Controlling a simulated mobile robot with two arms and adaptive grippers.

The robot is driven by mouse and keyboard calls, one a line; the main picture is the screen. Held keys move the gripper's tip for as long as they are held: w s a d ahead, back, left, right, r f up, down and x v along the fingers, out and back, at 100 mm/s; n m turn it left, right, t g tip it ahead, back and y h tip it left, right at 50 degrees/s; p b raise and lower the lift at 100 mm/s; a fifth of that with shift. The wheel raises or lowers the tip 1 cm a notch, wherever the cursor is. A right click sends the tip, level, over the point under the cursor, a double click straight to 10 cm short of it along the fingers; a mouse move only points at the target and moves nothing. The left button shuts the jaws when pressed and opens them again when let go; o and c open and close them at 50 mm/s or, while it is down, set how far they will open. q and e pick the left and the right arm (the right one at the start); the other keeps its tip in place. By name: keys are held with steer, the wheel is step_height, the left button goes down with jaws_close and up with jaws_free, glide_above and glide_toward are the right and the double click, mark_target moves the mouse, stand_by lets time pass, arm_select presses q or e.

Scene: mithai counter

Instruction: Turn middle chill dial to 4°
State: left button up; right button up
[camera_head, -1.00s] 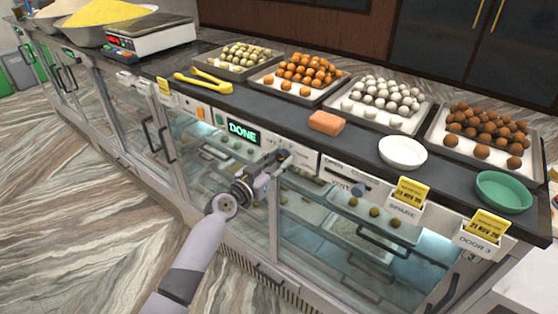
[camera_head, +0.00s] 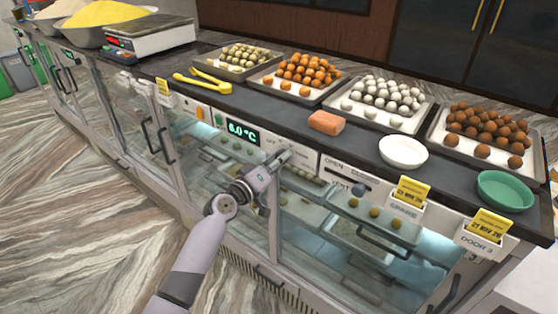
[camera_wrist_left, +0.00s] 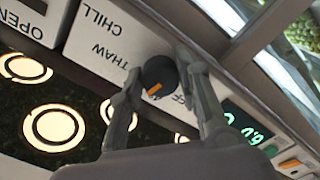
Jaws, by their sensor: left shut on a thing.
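The dial (camera_wrist_left: 158,76) is a dark round knob with an orange pointer mark, in the left wrist view. Its panel (camera_wrist_left: 100,42) carries the labels CHILL, THAW and a partly hidden OFF. My left gripper (camera_head: 281,158) is at the counter's front panel, and its fingers (camera_wrist_left: 160,80) are shut on the dial, one on each side. In the head view the gripper hides the dial. The lit green display (camera_head: 243,132) left of the gripper reads 6.0 °C. My right gripper is not in view.
Orange and green buttons (camera_head: 200,112) sit left of the display. An OPEN/VENT slider panel (camera_head: 347,177) lies to the right. Glass cases are below. Above, the dark counter holds sweet trays, yellow tongs (camera_head: 203,82), an orange block (camera_head: 326,123) and bowls.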

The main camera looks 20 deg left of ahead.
arm_select(q)
steer(key=n, duration=0.5)
steer(key=shift+n+p, duration=0.4)
stand_by(0.4)
steer(key=o, duration=1.1)
steer(key=shift+o, duration=0.2)
steer(key=v, duration=1.2)
